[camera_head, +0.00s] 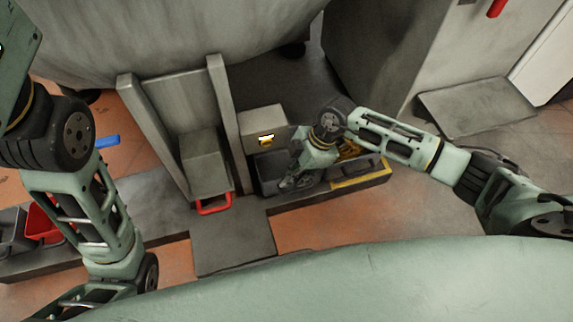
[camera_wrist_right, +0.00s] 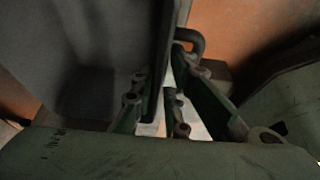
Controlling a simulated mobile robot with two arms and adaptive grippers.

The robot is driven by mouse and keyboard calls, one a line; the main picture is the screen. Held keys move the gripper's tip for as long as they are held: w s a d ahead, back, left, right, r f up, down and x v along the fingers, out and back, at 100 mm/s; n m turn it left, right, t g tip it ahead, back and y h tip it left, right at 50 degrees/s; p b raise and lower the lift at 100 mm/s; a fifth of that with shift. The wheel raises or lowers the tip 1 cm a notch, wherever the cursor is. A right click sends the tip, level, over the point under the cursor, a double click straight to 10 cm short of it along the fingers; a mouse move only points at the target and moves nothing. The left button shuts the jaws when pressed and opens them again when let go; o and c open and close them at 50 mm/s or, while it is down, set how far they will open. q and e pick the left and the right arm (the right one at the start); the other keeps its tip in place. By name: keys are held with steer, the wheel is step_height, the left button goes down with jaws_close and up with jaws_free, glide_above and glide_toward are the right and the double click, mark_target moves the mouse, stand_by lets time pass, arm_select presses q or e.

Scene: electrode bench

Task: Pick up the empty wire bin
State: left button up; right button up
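A dark grey open bin (camera_head: 268,167) stands on the low grey ledge in the middle of the head view. The part of its inside that shows looks empty. My right gripper (camera_head: 288,183) points down at its front rim. In the right wrist view the bin's wall (camera_wrist_right: 161,60) runs between the two fingers of my right gripper (camera_wrist_right: 165,75), which look closed on it. The bin's inside (camera_wrist_right: 75,60) is to the left there. The bin still appears to rest on the ledge. My left arm is at the left, with its gripper out of view.
A grey box with a yellow mark (camera_head: 262,122) stands behind. A grey upright frame (camera_head: 228,120) is close left. A red bin (camera_head: 43,222) is far left.

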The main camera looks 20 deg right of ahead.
jaws_close()
stand_by(0.4)
steer(key=shift+r, duration=0.1)
